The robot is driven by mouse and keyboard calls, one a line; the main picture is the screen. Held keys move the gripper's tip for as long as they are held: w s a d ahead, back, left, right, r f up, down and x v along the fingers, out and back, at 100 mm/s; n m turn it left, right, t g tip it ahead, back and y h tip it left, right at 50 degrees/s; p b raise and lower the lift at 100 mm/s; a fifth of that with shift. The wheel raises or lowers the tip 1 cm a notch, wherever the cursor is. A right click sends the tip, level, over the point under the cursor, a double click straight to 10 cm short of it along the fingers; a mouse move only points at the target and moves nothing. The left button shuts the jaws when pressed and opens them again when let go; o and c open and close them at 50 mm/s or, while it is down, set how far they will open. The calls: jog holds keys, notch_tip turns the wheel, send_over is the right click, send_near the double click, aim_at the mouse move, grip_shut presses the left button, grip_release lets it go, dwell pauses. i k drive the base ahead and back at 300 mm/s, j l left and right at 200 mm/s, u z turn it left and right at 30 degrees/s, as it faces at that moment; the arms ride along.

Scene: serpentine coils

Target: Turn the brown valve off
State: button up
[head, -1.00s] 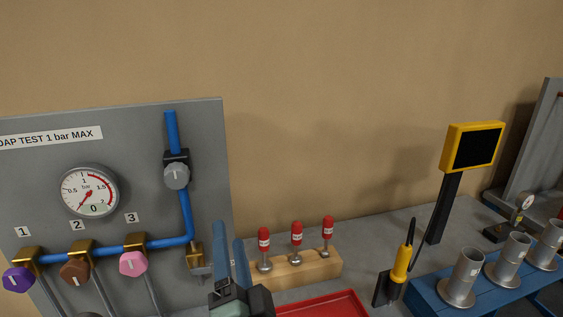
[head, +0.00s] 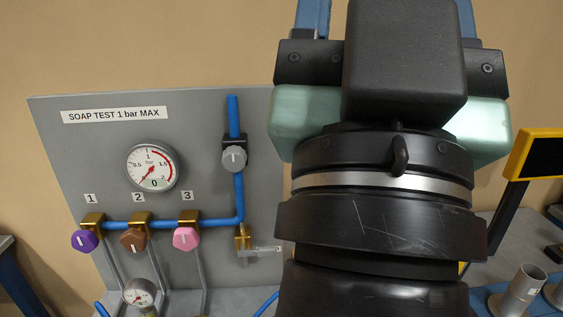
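The brown valve knob (head: 133,240) is the middle one of three on the grey panel (head: 75,180), under the label 2. It has a short white mark, near upright in the picture. The purple knob (head: 85,240) is to its left and the pink knob (head: 186,239) to its right. My gripper (head: 388,14) fills the right half of the head view, well to the right of the brown knob and apart from it. Its two blue fingers are wide apart with nothing seen between them. The fingertips are beyond the top edge.
A blue pipe (head: 240,190) runs along the valves and up to a grey knob (head: 234,158). A round gauge (head: 152,168) is above them, and a smaller gauge (head: 139,293) stands below. My arm hides much of the bench. Metal cups (head: 522,285) stand at right.

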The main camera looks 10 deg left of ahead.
aim_at(135, 240)
jog(key=j+u, duration=0.1)
jog(key=j, duration=0.75)
jog(key=i+j, duration=0.1)
jog(key=j, duration=0.75)
jog(key=u, duration=0.05)
